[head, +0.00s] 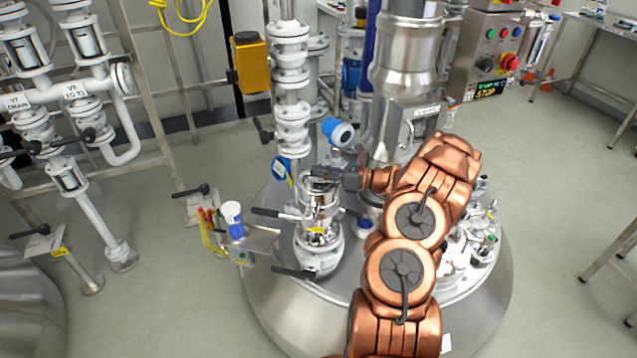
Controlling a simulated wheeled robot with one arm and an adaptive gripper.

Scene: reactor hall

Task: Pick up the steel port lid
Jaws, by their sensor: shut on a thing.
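The steel port lid (319,194) is a small shiny piece at the top of the flanged port (318,258), left of the middle of the vessel top in the head view. My gripper (322,177) reaches in from the right at the end of the copper arm. Its dark fingers are shut on the lid's upper part and hide some of it. I cannot tell whether the lid touches the port below or stands clear of it.
Black valve handles (281,213) stick out around the port. A side shelf (256,247) holds a white and blue cup (232,218) and red-handled tools (208,222). White glass-lined piping (291,85) rises close behind. A steel column (409,60) stands behind the arm.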

